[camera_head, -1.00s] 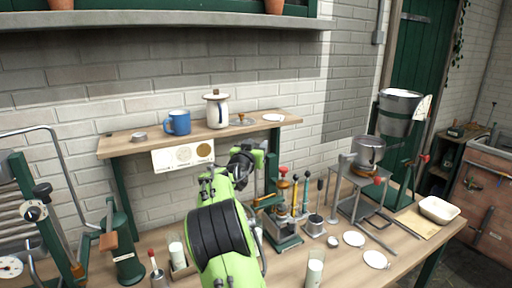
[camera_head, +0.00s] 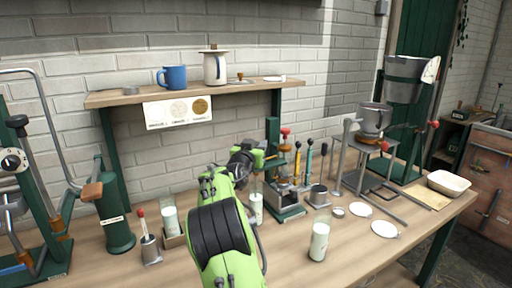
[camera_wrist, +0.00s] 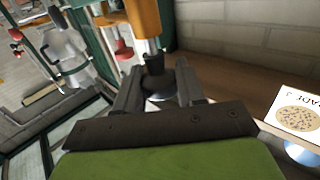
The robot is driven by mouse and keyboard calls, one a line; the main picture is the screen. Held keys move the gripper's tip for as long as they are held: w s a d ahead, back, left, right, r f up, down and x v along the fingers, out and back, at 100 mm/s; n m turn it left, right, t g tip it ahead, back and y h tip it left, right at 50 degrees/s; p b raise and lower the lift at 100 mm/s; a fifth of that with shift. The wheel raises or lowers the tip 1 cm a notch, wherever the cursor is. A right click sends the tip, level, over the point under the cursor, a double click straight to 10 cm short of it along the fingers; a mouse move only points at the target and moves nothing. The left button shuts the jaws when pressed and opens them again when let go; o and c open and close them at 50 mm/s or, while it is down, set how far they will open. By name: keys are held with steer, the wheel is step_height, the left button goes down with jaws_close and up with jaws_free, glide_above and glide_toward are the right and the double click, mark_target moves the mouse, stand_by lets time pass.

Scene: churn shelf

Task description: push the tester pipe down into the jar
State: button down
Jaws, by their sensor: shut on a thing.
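My gripper shows in the wrist view (camera_wrist: 158,92), its fingers closed around a dark grey piece at the end of an orange cylinder, which I take for the tester pipe (camera_wrist: 145,20). In the head view my gripper is mostly hidden behind my green arm, close to a small tester stand with a green base (camera_head: 287,212). A red knob and an amber part top this stand. The jar cannot be told for sure. A glass of milk (camera_head: 256,207) stands beside the stand, partly behind my arm. How deep the pipe sits is hidden.
A second milk glass (camera_head: 319,240) stands at the front, with white discs (camera_head: 384,229) to its right. A wall shelf (camera_head: 130,97) with a blue mug (camera_head: 172,77) is behind.

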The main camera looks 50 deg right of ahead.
steer(key=c, duration=0.7)
jaws_free()
steer(key=b+v, duration=0.1)
steer(key=v, duration=1.4)
steer(key=shift+s+a, duration=0.25)
steer(key=shift+a, duration=0.1)
